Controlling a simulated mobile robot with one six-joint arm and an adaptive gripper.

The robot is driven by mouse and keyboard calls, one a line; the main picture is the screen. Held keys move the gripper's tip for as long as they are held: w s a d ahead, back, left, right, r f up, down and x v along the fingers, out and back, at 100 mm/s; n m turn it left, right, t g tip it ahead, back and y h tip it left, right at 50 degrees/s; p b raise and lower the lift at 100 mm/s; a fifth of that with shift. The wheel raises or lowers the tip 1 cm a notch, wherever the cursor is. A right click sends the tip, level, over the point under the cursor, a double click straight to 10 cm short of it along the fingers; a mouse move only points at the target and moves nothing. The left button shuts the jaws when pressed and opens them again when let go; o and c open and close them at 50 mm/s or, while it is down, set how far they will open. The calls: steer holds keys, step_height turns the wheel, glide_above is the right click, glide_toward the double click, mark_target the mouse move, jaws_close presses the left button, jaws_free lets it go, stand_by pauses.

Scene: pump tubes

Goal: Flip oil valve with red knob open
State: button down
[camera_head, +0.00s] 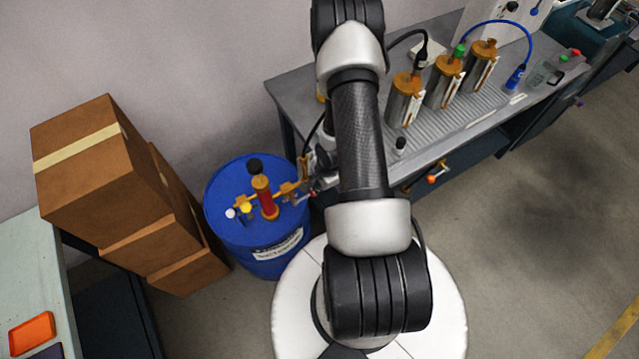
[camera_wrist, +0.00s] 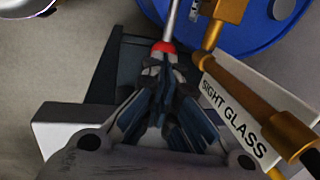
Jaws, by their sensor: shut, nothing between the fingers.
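A blue oil drum (camera_head: 243,226) stands left of the arm, with an upright brass and red pump assembly (camera_head: 267,197) on top. In the wrist view, the red knob (camera_wrist: 163,47) sits at the end of a thin silver lever (camera_wrist: 171,22) beside brass piping (camera_wrist: 220,25). My gripper (camera_wrist: 163,69) is shut and empty. Its fingertips are right at the red knob's near side; I cannot tell whether they touch it. In the head view, my gripper (camera_head: 308,172) is at the drum's right edge, partly hidden by my arm.
A "SIGHT GLASS" label (camera_wrist: 231,115) and a brass pipe (camera_wrist: 255,103) lie close right of my fingers. Cardboard boxes (camera_head: 95,165) stand left of the drum. A grey workbench (camera_head: 480,112) with several canisters is to the right. Open floor lies at the lower right.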

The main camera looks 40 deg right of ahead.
steer(key=shift+s+d+f+p, duration=0.1)
steer(key=shift+f+p, duration=0.1)
steer(key=shift+f, duration=0.2)
steer(key=shift+s+f+p, duration=0.1)
steer(key=shift+f+p, duration=0.05)
steer(key=shift+f, duration=0.2)
steer(key=shift+r, duration=0.1)
steer(key=s+d+r+p, duration=0.1)
steer(key=r+p, duration=0.3)
steer(key=r, duration=0.3)
steer(key=s+d+r+p, duration=0.1)
steer(key=s+r+p, duration=0.1)
steer(key=r+p, duration=0.2)
step_height(320, 180, up, 4)
steer(key=shift+d+f+p, duration=0.2)
steer(key=shift+d+p, duration=0.05)
steer(key=shift+p, duration=0.05)
